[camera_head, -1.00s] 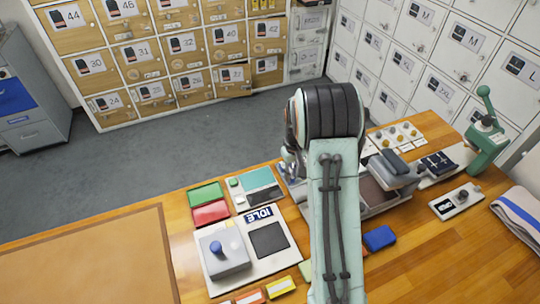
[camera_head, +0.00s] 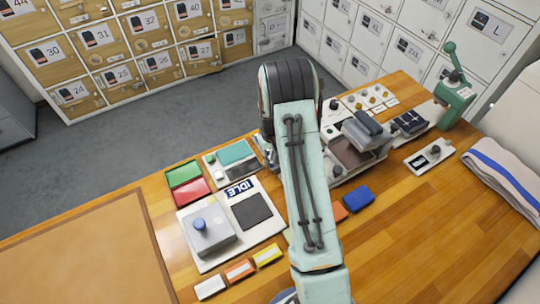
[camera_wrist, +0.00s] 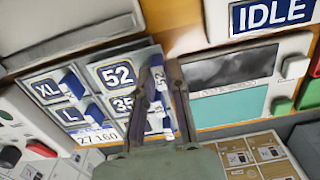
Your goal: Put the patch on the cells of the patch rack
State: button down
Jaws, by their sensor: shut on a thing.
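The patch rack (camera_wrist: 88,62) shows in the wrist view as a set of grey-framed cells marked XL, L, 52 and 35, with several blue and white tabs on them. My gripper (camera_wrist: 164,78) is over its right part, with two dark fingers close together. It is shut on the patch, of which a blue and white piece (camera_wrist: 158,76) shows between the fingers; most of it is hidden. I cannot tell whether the patch touches a cell. In the head view my arm hides the gripper tips, the patch and most of the rack.
A screen device (camera_head: 237,152) stands beside the rack, near green (camera_head: 183,174) and red (camera_head: 190,192) trays. A white panel with an IDLE sign (camera_head: 239,188) is in front. A press (camera_head: 362,140) and a blue block (camera_head: 359,198) lie right of my arm.

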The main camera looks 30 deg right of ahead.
jog(key=shift+f, duration=0.3)
jog(key=c, duration=1.1)
grip_release()
jog(key=shift+o, duration=0.2)
notch_tip(320, 180, up, 12)
